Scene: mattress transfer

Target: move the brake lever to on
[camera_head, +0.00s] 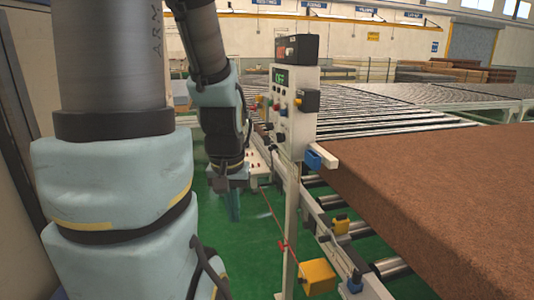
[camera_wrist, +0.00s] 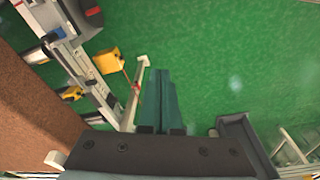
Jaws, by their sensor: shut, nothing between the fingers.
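No part can be made out for certain as the brake lever. A pale control panel (camera_head: 296,108) on a post carries several buttons and a small green display (camera_head: 281,77) that reads OFF. My gripper (camera_head: 235,216) points down over the green floor, left of the panel's post. In the wrist view my gripper (camera_wrist: 160,74) has its teal fingers together, with nothing held. The fingers appear beside the post and the red cord fitting (camera_wrist: 135,88), apparently without holding either.
A thick brown mattress slab (camera_head: 440,185) lies on the roller conveyor (camera_head: 390,268) at right. A yellow box (camera_head: 318,276) sits low beside the post; it also shows in the wrist view (camera_wrist: 107,60). Green floor (camera_wrist: 240,60) is open on the right of the wrist view.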

